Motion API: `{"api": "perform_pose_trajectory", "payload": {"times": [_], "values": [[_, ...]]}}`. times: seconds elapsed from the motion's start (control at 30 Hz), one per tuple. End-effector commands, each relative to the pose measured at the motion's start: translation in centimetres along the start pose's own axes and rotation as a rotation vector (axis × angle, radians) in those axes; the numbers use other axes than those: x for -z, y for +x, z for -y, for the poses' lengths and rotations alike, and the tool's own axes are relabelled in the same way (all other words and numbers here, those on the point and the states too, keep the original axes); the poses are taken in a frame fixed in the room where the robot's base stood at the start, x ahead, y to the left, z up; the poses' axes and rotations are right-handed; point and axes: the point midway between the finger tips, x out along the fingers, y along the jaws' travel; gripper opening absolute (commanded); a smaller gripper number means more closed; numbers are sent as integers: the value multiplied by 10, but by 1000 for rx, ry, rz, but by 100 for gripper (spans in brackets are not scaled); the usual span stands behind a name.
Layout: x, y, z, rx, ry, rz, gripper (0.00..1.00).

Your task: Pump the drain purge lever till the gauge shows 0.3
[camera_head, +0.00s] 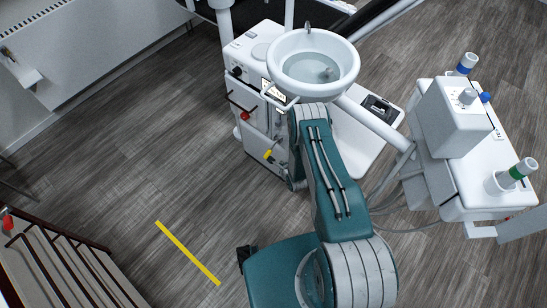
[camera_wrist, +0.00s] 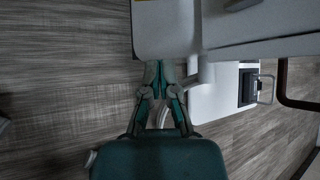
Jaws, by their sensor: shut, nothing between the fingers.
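The white unit (camera_head: 262,150) under the round basin carries the controls. A red knob (camera_head: 245,115) sits on a dark bar higher up. I cannot tell which is the drain purge lever. A small square panel (camera_head: 274,91) below the basin rim may be the gauge; its reading is too small to make out. My gripper (camera_wrist: 160,68) is shut and empty in the wrist view, with a white surface just beyond its tips. In the head view my own arm hides it beside the unit.
The basin (camera_head: 313,68) stands above my arm. A white instrument console (camera_head: 455,140) with tubes is at the right. A black pedal-like part (camera_wrist: 249,87) lies on a white base. Dark railings stand at lower left. The floor left of the unit is clear, with a yellow strip (camera_head: 188,252).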

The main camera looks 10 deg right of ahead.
Motion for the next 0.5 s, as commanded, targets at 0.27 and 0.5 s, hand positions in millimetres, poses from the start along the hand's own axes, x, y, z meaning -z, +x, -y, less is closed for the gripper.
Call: {"api": "perform_pose_trajectory", "payload": {"times": [0.27, 0.5], "values": [[0, 30, -1, 0, -3, 1, 0], [0, 58, -1, -1, -2, 1, 0]]}}
